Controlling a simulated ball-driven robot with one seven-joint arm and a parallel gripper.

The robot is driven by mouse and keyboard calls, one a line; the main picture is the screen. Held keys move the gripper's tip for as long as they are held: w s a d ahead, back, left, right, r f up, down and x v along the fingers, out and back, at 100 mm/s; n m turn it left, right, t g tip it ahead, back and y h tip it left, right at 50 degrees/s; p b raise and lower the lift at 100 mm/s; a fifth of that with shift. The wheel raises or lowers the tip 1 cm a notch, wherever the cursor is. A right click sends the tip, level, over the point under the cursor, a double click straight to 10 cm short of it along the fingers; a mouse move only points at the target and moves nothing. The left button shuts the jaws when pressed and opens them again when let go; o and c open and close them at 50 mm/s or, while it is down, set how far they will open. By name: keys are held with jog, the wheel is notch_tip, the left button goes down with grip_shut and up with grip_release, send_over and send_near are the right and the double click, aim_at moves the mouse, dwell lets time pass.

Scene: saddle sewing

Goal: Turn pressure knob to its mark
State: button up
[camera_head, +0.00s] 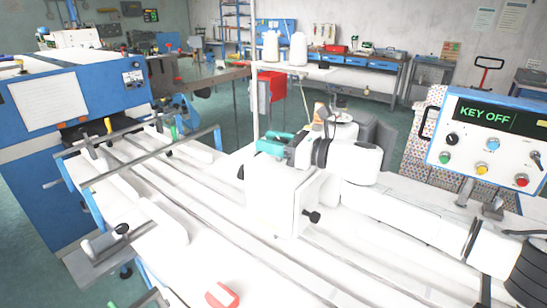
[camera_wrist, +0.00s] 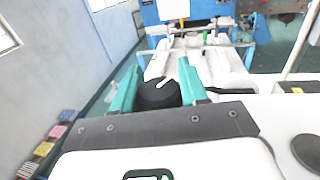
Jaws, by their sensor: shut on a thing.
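The pressure knob (camera_wrist: 156,96) is round and black, with a white pointer line on its top, in the middle of the wrist view. The line slants up and to the right in that view. My gripper (camera_wrist: 158,78) has teal fingers, one on each side of the knob, and is shut on it. In the head view my gripper (camera_head: 270,145) is at the top of the white sewing machine head (camera_head: 285,200). The knob is hidden there behind the fingers. I cannot make out the mark it turns to in either view.
A control box (camera_head: 490,140) reading "KEY OFF" stands at the right. A second black knob (camera_head: 312,216) sticks out of the machine head's side. Metal rails (camera_head: 150,160) cross the white table at the left, beside a blue machine (camera_head: 75,95). A white thread stand (camera_head: 285,67) rises behind.

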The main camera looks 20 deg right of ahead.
jog(key=n+g+y+b, duration=0.1)
jog(key=g+b, duration=0.1)
jog(key=b, duration=0.2)
jog(key=n+g+y+b, duration=0.2)
jog(key=b, duration=0.2)
jog(key=shift+s+a+n+g, duration=0.1)
jog(key=shift+s+n+g, duration=0.05)
jog(key=shift+n+g, duration=0.15)
jog(key=shift+r+n+g+y+b, duration=0.25)
jog(key=shift+n+g+y+b, duration=0.2)
jog(key=shift+g+b, duration=0.3)
jog(key=shift+s+r, duration=0.1)
jog(key=shift+r, duration=0.15)
jog(key=o, duration=1)
jog(key=shift+a+f, duration=0.1)
jog(key=shift+f, duration=0.2)
jog(key=shift+s+d+b, duration=0.1)
jog(key=shift+d+b, duration=0.2)
jog(key=shift+d, duration=0.05)
jog(key=b+v, duration=0.1)
jog(key=v, duration=0.9)
jog(key=shift+b, duration=0.35)
